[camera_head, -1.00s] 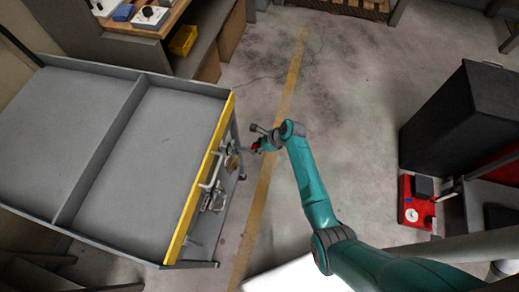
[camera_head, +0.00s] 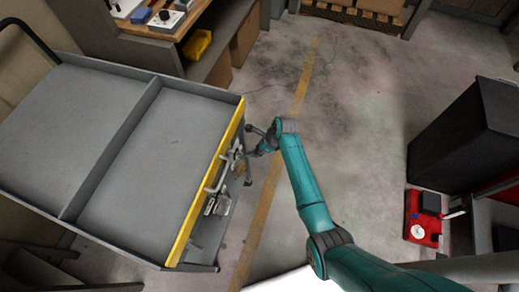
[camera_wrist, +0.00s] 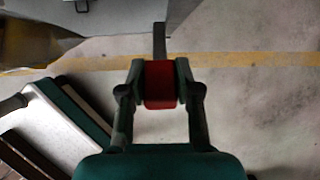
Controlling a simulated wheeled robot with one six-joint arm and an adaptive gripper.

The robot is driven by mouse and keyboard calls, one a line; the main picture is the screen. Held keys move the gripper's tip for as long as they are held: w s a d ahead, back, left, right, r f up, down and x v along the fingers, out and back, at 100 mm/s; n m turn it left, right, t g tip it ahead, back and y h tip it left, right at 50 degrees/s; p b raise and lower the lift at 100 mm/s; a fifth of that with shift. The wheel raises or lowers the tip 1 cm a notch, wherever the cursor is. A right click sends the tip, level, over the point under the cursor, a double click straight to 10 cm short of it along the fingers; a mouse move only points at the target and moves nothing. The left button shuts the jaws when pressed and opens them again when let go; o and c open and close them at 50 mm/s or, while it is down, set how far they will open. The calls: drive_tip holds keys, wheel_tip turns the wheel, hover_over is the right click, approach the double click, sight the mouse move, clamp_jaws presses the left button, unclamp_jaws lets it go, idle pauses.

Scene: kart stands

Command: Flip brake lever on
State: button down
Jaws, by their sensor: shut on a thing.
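The brake lever's red grip (camera_wrist: 160,84) is between the two fingers of my gripper (camera_wrist: 160,86) in the wrist view. The fingers touch it on both sides. A dark grey bar (camera_wrist: 160,40) runs up from the red grip toward the trolley. In the head view my gripper (camera_head: 254,150) is at the yellow-edged end of the grey trolley (camera_head: 85,140), right of the yellow edge. The red grip cannot be made out there, and the arm's wrist partly covers this spot.
A pale looped handle (camera_head: 214,178) and metal parts sit along the trolley's end. A workbench with a yellow bin (camera_head: 197,44) stands behind. A red device (camera_head: 423,218) and a black cabinet (camera_head: 465,135) stand at right. The floor between is clear.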

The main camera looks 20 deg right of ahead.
drive_tip(key=shift+w+a+r, duration=0.15)
drive_tip(key=shift+w+r, duration=0.05)
drive_tip(key=c, duration=1.1)
unclamp_jaws()
drive_tip(key=o, duration=0.3)
drive_tip(key=shift+s+f, duration=0.1)
drive_tip(key=v, duration=1.2)
